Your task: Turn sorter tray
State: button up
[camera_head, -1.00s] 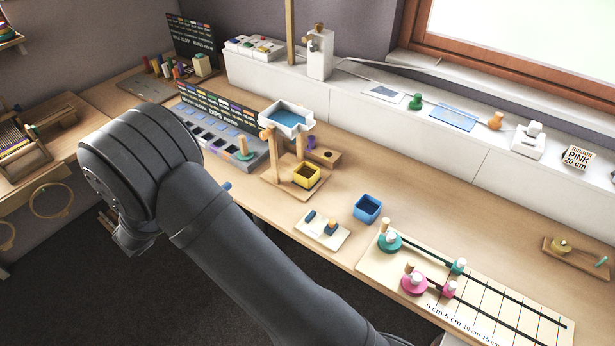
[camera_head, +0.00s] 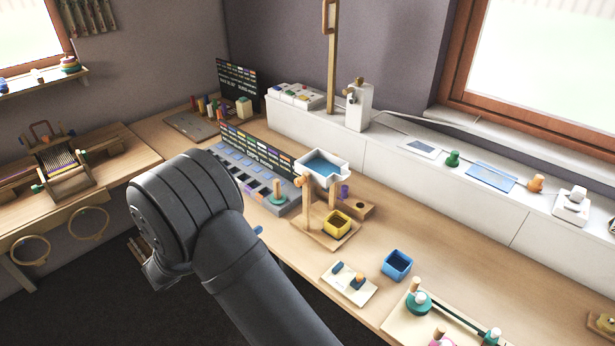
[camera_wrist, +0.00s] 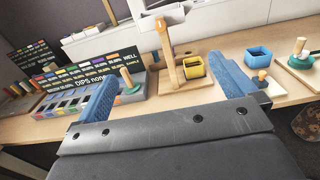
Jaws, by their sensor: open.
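A grey tray with several compartments (camera_head: 237,172) lies on the table, with a dark colour-labelled board behind it. It shows at left in the wrist view (camera_wrist: 62,103). A wooden peg on a teal base (camera_head: 278,192) stands at its right end. A white tray with a blue inside (camera_head: 322,168) sits on a wooden stand, a yellow box (camera_head: 337,223) below it. My gripper (camera_wrist: 162,68) is open and empty, its blue fingers wide apart. In the wrist view, the grey tray is beyond the left finger and the stand between the fingers. My arm hides most of the gripper in the head view.
A blue box (camera_head: 397,265) and a small cream board (camera_head: 349,284) are right of the stand. A board with teal and pink pegs (camera_head: 405,327) is at lower right. A white ledge (camera_head: 385,150) runs behind. Bare table lies right of the stand.

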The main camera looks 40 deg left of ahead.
jog(key=c, duration=0.6)
jog(key=shift+w+m, duration=0.1)
jog(key=shift+m, duration=0.6)
jog(key=c, duration=0.4)
jog(key=shift+w+m, duration=0.15)
jog(key=shift+m, duration=0.55)
jog(key=shift+c, duration=1.2)
jog(key=m, duration=1.5)
send_near(297, 183)
jog(key=w, duration=0.9)
jog(key=shift+f, duration=0.1)
grip_shut()
